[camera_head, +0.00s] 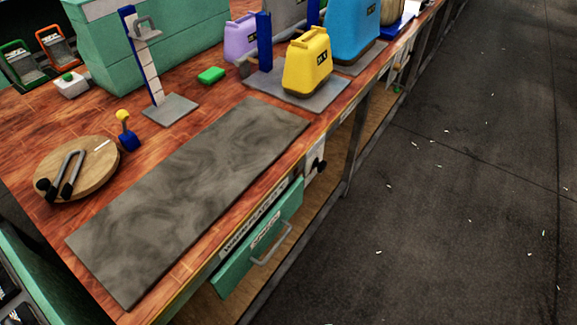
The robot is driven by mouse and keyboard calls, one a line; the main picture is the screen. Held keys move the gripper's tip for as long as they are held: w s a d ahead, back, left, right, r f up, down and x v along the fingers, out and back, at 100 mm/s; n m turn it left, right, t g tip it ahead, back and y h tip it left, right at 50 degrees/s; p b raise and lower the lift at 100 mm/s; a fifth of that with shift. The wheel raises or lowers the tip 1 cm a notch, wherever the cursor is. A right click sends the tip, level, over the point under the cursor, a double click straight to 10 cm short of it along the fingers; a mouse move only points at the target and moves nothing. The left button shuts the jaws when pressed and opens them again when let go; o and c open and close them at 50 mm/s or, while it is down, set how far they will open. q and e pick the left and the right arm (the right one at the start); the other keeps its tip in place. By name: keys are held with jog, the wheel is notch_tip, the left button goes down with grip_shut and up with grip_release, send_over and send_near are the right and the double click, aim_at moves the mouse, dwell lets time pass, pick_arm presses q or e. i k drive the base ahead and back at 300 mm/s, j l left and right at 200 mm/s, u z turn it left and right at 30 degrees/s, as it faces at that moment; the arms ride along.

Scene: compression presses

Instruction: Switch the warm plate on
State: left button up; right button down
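The warm plate (190,200) is a long, flat grey slab with a mottled surface, set on the wooden bench along its front edge. A label strip (254,220) on the bench front below it seems to read "WARM PLATE", partly too small to read. A black knob (319,165) sits on a small white panel at the bench front, near the plate's right end. Its setting is too small to tell. Neither of my grippers shows in the head view.
A green drawer (235,265) with a grey handle is under the label. A round wooden board (92,165) with a U-shaped tool, a blue-and-yellow lever (129,138), a stand (170,110) and a yellow jug (308,65) are behind the plate. Floor at right is open.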

aim_at(322, 165)
jog(key=i+l+u, duration=0.1)
jog(key=l, duration=0.35)
jog(key=i+l+u, duration=0.1)
jog(key=l, duration=0.4)
jog(key=i+l+u, duration=0.1)
jog(key=l, duration=0.35)
jog(key=i+l+u, duration=0.1)
jog(key=l, duration=0.4)
